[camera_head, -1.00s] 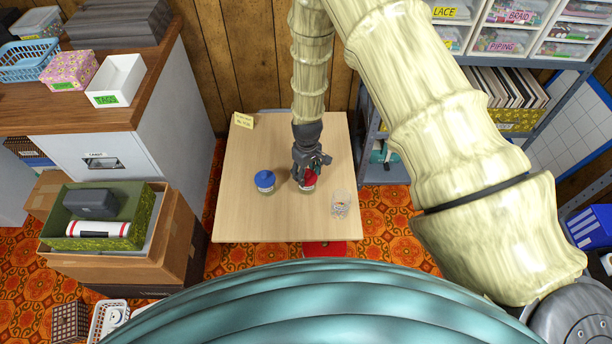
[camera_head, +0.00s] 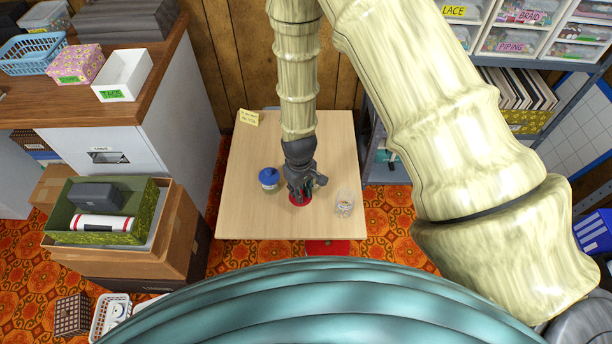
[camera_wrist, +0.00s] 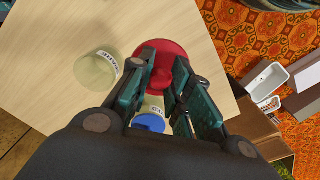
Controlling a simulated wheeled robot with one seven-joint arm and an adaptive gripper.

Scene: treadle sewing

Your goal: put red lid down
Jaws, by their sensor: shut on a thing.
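The red lid (camera_head: 299,202) is under my gripper (camera_head: 299,190), low over the front middle of the table. In the wrist view, the red lid (camera_wrist: 176,52) is a round disc with a knob between my fingers (camera_wrist: 164,70); my gripper is shut on it. Whether its underside touches the table I cannot tell. A clear jar (camera_head: 344,205) without a lid stands to the right; it also shows in the wrist view (camera_wrist: 97,74) with a partly readable label. A jar with a blue lid (camera_head: 269,178) stands to the left; its blue lid (camera_wrist: 150,122) shows partly below my fingers.
The light wooden table (camera_head: 250,215) has a yellow note (camera_head: 248,118) at its back left corner. Its back part is clear. A red seat (camera_head: 327,247) shows by the front edge. Stacked boxes (camera_head: 180,235) stand left, shelving (camera_head: 390,170) right.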

